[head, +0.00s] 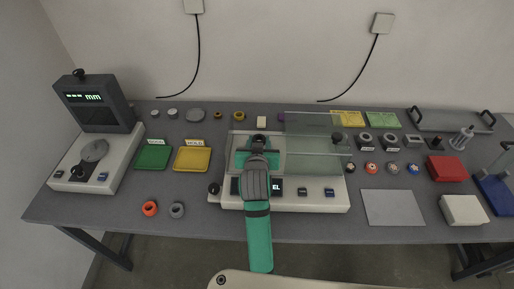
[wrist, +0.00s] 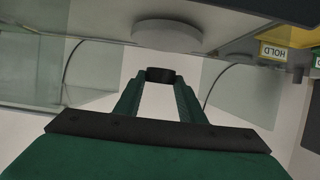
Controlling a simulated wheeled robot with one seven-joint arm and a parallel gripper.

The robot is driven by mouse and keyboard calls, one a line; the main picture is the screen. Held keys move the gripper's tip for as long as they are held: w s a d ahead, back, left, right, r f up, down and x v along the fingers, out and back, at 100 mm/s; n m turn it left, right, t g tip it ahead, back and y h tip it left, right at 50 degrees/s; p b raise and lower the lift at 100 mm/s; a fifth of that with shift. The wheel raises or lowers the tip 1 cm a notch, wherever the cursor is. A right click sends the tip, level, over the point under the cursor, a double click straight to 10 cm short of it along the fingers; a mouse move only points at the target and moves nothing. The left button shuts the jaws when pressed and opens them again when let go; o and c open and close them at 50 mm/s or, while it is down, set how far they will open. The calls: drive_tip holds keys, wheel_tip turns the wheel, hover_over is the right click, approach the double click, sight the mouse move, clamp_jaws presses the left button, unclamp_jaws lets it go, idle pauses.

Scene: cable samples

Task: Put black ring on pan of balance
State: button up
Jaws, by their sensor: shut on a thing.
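A black ring (head: 259,138) is held between the fingertips of my gripper (head: 258,150), which reaches over the balance (head: 325,203) in the head view. The wrist view, which looks upside down, shows the black ring (wrist: 160,75) pinched between the two green fingers of my gripper (wrist: 160,82). The balance's round grey pan (wrist: 167,36) appears there beyond the ring, with a visible gap between them in the picture. The ring does not appear to touch the pan. In the head view the pan is mostly hidden by my gripper and arm.
The balance has clear glass panels (head: 310,135) beside and behind my gripper. A green tray (head: 153,157) and a yellow HOLD tray (head: 192,159) lie to the left. An orange ring (head: 150,208) and a grey ring (head: 177,210) lie at the front left.

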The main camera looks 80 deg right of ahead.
drive_tip(key=shift+d+f, duration=0.2)
drive_tip(key=shift+f, duration=0.05)
wheel_tip(320, 180, down, 2)
drive_tip(key=shift+d+f, duration=0.15)
drive_tip(key=shift+w+f, duration=0.3)
drive_tip(key=shift+f, duration=0.25)
drive_tip(key=shift+s, duration=0.1)
drive_tip(key=shift+f, duration=0.1)
drive_tip(key=o, duration=1)
